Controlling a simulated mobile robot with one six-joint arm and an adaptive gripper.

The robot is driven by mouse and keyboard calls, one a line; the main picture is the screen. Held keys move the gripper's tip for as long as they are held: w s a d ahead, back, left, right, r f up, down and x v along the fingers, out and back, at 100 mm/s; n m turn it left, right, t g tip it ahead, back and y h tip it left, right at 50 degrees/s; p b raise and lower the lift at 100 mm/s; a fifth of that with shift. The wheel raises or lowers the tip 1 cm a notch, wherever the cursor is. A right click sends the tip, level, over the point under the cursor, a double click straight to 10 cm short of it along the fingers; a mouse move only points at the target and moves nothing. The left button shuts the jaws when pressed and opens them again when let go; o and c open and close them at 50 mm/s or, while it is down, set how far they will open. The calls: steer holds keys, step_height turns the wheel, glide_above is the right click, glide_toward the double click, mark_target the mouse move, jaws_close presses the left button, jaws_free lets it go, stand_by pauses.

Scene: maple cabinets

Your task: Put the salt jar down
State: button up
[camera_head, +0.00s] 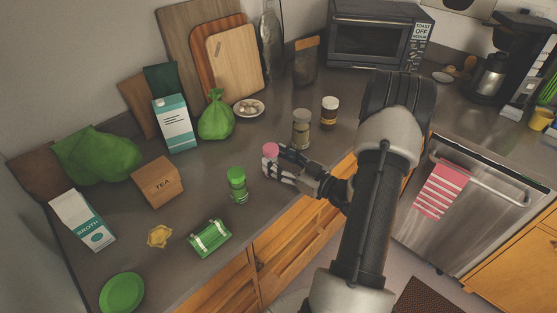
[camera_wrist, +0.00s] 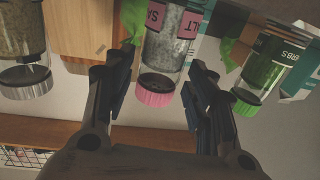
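The salt jar (camera_head: 270,151) has a pink lid and stands upright near the counter's front edge, left of my arm. In the wrist view, which is upside down, the salt jar (camera_wrist: 172,45) shows its pink label and clear body with pale grains. My gripper (camera_head: 281,168) reaches in from the right at the jar. In the wrist view the gripper's fingers (camera_wrist: 162,62) are spread on either side of the jar, with narrow gaps showing. The jar's base is hidden behind the fingers in the head view.
A green-lidded herb jar (camera_head: 237,184) stands to the left, and two jars (camera_head: 301,128) (camera_head: 329,112) stand to the right. A green tin (camera_head: 210,238), tea box (camera_head: 158,182) and green bag (camera_head: 215,116) also stand on the counter (camera_head: 205,190). Bare counter lies between them.

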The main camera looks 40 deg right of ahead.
steer(key=shift+o, duration=0.6)
steer(key=shift+r, duration=0.25)
steer(key=s+d+p, duration=0.2)
steer(key=s, duration=0.9)
steer(key=shift+s+d, duration=0.15)
steer(key=shift+s, duration=0.25)
steer(key=shift+f, duration=0.1)
